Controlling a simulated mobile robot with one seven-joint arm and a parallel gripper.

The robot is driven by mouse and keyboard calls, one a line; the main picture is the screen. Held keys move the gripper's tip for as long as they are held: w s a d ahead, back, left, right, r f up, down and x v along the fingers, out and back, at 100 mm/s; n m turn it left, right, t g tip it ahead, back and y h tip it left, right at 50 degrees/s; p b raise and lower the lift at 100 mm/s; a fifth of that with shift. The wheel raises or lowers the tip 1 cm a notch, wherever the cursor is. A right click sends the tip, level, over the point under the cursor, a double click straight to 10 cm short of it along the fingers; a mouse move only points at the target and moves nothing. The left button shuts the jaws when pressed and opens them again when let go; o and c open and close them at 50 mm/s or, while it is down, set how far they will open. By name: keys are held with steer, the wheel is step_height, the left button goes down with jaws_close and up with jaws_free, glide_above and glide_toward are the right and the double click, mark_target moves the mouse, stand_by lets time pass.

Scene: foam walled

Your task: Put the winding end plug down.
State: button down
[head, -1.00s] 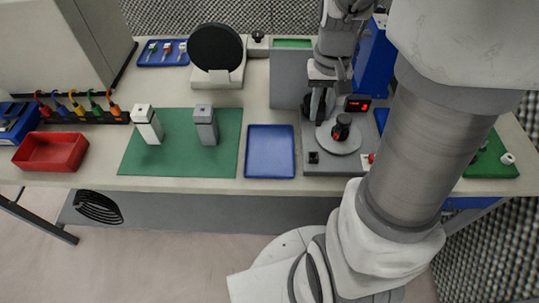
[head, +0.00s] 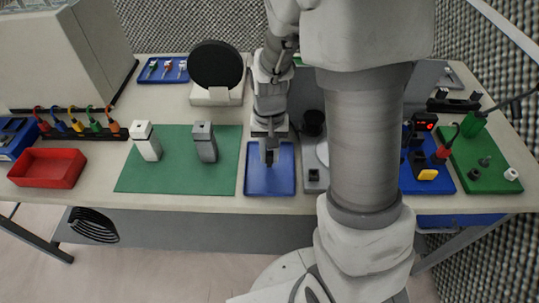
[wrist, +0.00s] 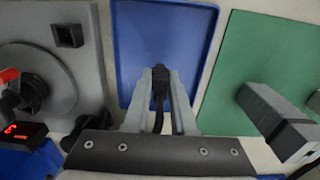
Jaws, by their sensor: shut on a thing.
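My gripper (head: 270,160) is over the blue tray (head: 283,183) on the bench and points down. In the wrist view, my gripper (wrist: 160,82) is shut on a small black plug (wrist: 160,76), with a black lead running back between the fingers. I take it to be the winding end plug. The blue tray (wrist: 135,35) lies beyond the fingertips in that view, and no loose thing shows on it. I cannot tell whether the plug touches the tray.
A green mat (head: 175,182) with a white post (head: 145,143) and a grey post (head: 204,143) lies left of the tray. A grey fixture with a turntable (wrist: 55,85) stands on the other side, partly hidden by my arm in the head view. A red bin (head: 47,168) is far left.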

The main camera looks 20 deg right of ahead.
steer(key=shift+f, duration=0.3)
steer(key=shift+f, duration=0.2)
steer(key=c, duration=0.7)
jaws_free()
steer(key=shift+c, duration=0.2)
